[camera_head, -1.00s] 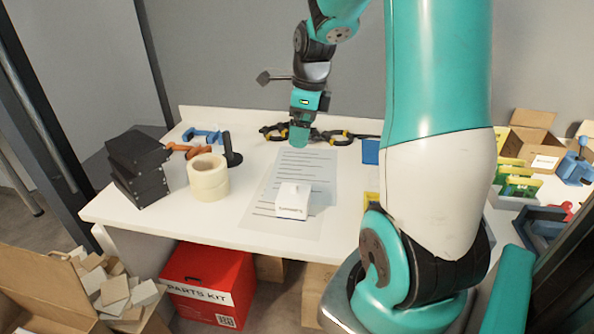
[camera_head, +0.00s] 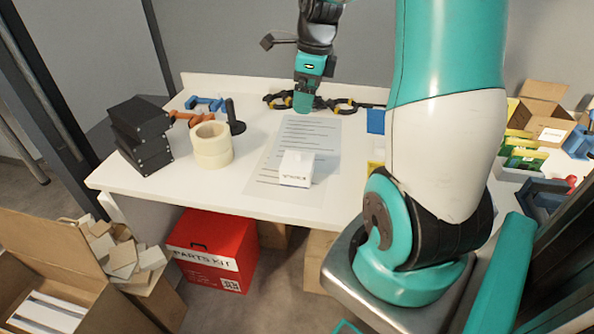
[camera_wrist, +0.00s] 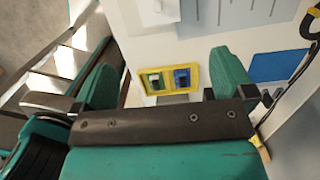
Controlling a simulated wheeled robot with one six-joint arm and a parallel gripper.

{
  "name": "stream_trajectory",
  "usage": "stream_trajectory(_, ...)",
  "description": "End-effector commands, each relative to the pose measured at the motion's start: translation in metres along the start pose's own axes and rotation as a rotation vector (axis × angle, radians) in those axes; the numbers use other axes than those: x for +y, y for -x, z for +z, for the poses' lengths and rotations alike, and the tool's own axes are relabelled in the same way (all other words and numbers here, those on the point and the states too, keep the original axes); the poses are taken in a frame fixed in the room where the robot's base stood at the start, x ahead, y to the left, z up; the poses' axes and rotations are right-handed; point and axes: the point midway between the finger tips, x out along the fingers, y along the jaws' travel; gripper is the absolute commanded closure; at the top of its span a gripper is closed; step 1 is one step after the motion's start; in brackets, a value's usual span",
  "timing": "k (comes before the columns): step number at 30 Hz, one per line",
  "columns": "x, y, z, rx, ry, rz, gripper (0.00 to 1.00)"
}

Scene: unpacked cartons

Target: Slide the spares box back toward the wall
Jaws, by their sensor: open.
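A small white box (camera_head: 297,168) with a blurred printed label, likely the spares box, sits upright on a printed sheet (camera_head: 268,165) on the white table. Its label is too small to read. In the wrist view, part of a white box (camera_wrist: 158,12) shows at the top edge, with the sheet (camera_wrist: 235,14) beside it. My gripper (camera_head: 303,103) is beyond the box, toward the wall, pointing down above the table near black-and-yellow clamps. In the wrist view my gripper (camera_wrist: 165,80) has its two teal fingers wide apart with nothing held between them.
Tape rolls (camera_head: 212,146) and stacked black boxes (camera_head: 141,135) stand left of the sheet. Clamps (camera_head: 343,105) lie near the back ledge. A blue item (camera_head: 376,121) lies to the right. A red PARTS KIT box (camera_head: 212,250) is below the table. The table front is bare.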

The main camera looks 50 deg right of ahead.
Motion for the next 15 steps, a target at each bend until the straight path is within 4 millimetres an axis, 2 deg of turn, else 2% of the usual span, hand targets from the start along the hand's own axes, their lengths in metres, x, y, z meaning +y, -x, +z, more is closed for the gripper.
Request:
stream_trajectory(11,0.001,0.000,0.001,-0.001,0.010,0.000,0.00)
stream_trajectory(13,0.007,0.002,0.007,-0.006,0.066,0.002,0.00)
stream_trajectory(15,0.022,0.004,0.019,-0.018,0.202,0.007,0.00)
